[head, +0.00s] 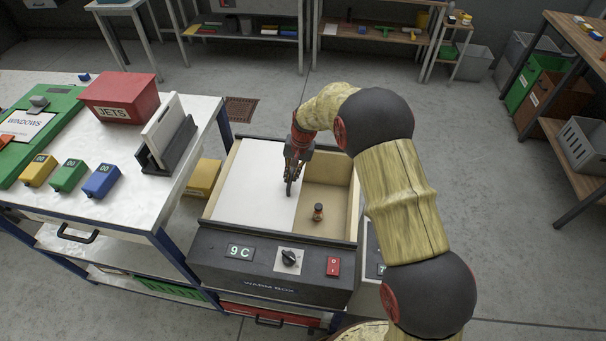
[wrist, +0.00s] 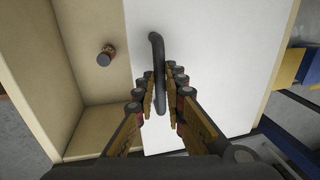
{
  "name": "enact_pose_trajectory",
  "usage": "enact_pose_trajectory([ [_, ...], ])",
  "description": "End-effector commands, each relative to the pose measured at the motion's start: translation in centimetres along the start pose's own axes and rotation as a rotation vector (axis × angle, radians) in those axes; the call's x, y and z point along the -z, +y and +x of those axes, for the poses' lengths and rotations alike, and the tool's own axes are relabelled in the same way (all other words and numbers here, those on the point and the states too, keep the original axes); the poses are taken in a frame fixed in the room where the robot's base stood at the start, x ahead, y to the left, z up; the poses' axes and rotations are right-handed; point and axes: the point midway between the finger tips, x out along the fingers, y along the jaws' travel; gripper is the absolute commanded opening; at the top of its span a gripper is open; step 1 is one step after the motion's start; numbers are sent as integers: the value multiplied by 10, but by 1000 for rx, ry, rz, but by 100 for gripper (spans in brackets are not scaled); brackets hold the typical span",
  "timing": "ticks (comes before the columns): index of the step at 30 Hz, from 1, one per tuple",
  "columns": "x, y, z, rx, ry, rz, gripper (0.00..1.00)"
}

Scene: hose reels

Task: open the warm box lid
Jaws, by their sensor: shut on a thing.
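The warm box (head: 272,268) is a dark box with a pale interior, a dial, a red switch and a "9 C" display on its front. Its white lid (head: 250,190) covers the left part of the opening in the head view, leaving the right part uncovered. In the wrist view the lid (wrist: 205,60) fills the right side. A dark bar handle (wrist: 157,55) stands near the lid's edge. My gripper (wrist: 161,100) is shut on this handle. In the head view my gripper (head: 291,185) is above the lid's right edge.
A small brown bottle-like object (head: 318,212) with a dark top stands in the uncovered part of the box. A workbench with a red "JETS" box (head: 120,100) and coloured blocks stands close on the left. A yellow bin (head: 204,178) is beside the warm box. Open floor lies behind.

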Motion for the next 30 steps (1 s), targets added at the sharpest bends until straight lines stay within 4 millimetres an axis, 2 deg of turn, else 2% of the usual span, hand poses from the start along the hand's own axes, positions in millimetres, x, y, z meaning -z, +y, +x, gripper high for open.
enact_pose_trajectory([
  [11, 1, -3, 0, 0, 2, 1, 0],
  [12, 1, -3, 0, 0, 2, 1, 12],
  [21, 1, -3, 0, 0, 1, 0, 29],
  [30, 1, -3, 0, 0, 1, 0, 30],
])
